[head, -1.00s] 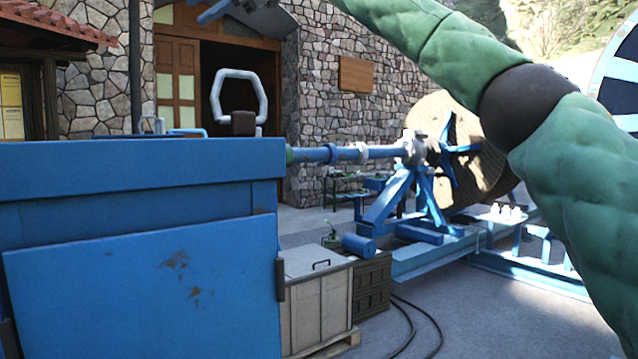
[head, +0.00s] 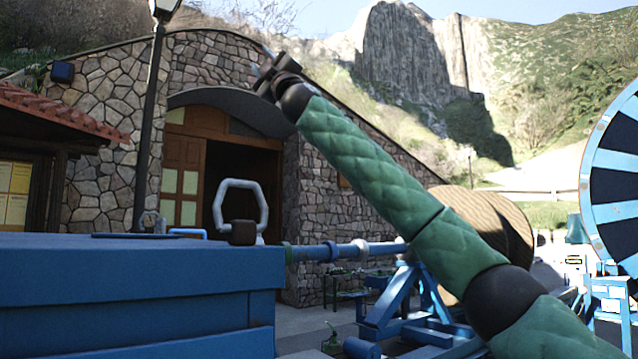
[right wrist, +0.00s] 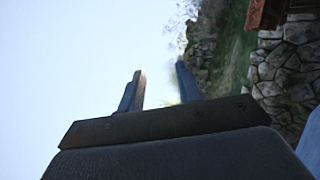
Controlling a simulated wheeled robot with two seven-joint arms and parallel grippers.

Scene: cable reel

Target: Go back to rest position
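My right arm, in a green quilted cover, crosses the head view from the lower right up to the centre. My right gripper (head: 268,70) is raised at its end, in front of the stone building. In the right wrist view, its two fingers (right wrist: 160,84) stand apart with only sky and blurred greenery between them, so it is open and empty. My left arm and left gripper are in neither view.
A large blue box-like unit (head: 130,285) fills the lower left, with a grey loop handle (head: 240,208) above it. A blue shaft (head: 340,250) runs to a wooden cable reel (head: 490,232), partly behind my arm. A blue-and-black wheel (head: 612,190) stands right. Open air surrounds the gripper.

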